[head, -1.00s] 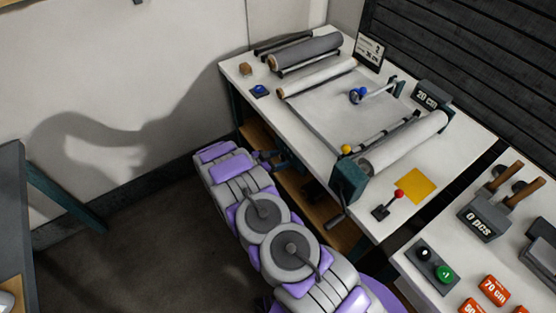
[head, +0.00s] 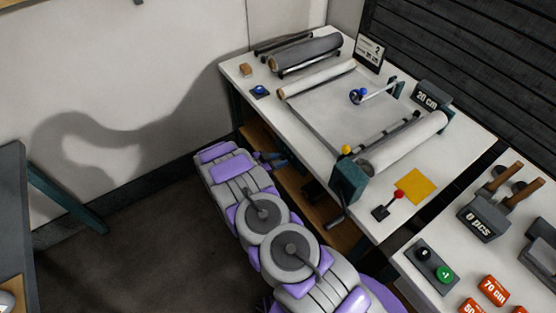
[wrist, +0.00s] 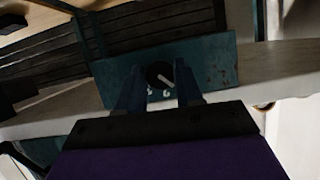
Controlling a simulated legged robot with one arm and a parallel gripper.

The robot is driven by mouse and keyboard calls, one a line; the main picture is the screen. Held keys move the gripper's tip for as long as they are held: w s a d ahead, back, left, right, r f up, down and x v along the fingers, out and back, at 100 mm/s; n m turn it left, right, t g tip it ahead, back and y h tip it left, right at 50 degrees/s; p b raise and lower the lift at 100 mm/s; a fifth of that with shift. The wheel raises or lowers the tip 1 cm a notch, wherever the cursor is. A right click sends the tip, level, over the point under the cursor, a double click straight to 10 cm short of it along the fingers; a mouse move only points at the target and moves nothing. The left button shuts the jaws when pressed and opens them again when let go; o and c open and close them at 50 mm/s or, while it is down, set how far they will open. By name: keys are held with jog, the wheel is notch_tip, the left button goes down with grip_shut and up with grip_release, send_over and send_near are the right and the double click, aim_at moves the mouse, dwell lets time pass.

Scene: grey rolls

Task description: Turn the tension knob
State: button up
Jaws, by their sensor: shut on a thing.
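The tension knob (wrist: 160,75) is a small black dial with a white pointer line, on a worn teal plate (wrist: 215,62) in the wrist view. The line slants from upper left to lower right. Small white marks sit just below the dial, partly between the fingers. My gripper (wrist: 159,88) has one dark blue finger on each side of the knob and is shut on it. In the head view my gripper (head: 272,158) is at the bench's front side, low and left; the knob is hidden there.
The white bench (head: 310,130) carries a grey roll (head: 305,52), a white roll (head: 405,140), a teal crank box (head: 348,180) and a red-tipped lever (head: 390,203). A blue button (head: 260,91) sits near its left edge. Floor (head: 130,230) left of my arm is clear.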

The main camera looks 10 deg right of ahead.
jog(key=m+t+p, duration=0.1)
jog(key=m, duration=0.2)
jog(key=shift+s+t+y, duration=0.1)
jog(key=shift+t+y, duration=0.2)
jog(key=shift+t, duration=0.1)
jog(key=shift+f+m+t+p, duration=0.1)
jog(key=shift+m+t+p, duration=0.3)
jog(key=shift+m+t, duration=0.75)
jog(key=shift+m, duration=0.25)
jog(key=o, duration=1)
jog(key=shift+o, duration=0.2)
jog(key=p+v, duration=0.2)
jog(key=v, duration=1.5)
jog(key=shift+a+r+p, duration=0.15)
jog(key=shift+r+p, duration=0.1)
jog(key=shift+p, duration=0.15)
